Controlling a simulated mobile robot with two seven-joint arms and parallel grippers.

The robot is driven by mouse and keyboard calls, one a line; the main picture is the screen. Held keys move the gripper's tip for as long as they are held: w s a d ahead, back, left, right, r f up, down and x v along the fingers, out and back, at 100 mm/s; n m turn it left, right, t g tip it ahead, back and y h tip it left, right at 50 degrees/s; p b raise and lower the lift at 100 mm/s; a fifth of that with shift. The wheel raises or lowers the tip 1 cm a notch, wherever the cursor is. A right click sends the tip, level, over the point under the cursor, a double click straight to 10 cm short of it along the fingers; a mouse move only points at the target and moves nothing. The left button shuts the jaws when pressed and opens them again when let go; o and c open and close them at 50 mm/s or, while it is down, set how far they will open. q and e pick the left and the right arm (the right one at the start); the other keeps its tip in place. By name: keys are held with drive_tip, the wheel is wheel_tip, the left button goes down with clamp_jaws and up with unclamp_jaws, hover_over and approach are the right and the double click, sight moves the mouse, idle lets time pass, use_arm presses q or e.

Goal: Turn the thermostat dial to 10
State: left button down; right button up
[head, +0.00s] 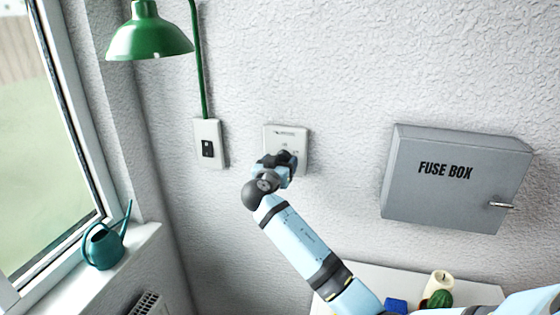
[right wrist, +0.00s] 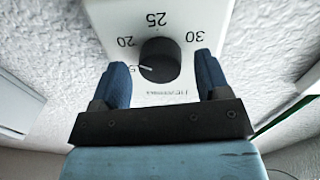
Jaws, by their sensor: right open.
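The thermostat (head: 301,146) is a white box on the wall, partly covered by my right gripper (head: 285,162) in the head view. In the right wrist view, the thermostat plate (right wrist: 110,22) appears upside down, with its black round dial (right wrist: 160,58) and the numbers 20, 25 and 30. The dial's white pointer line points to the left, toward a mark partly hidden by the left finger. My right gripper (right wrist: 160,84) is open, with one blue finger on each side of the dial; I cannot tell whether they touch it. My left gripper is not in view.
A grey fuse box (head: 455,185) with a handle hangs to the right. A switch plate (head: 209,142) and a green lamp (head: 150,38) are to the left. A teal watering can (head: 103,247) stands on the windowsill.

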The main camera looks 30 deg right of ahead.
drive_tip(key=c, duration=0.9)
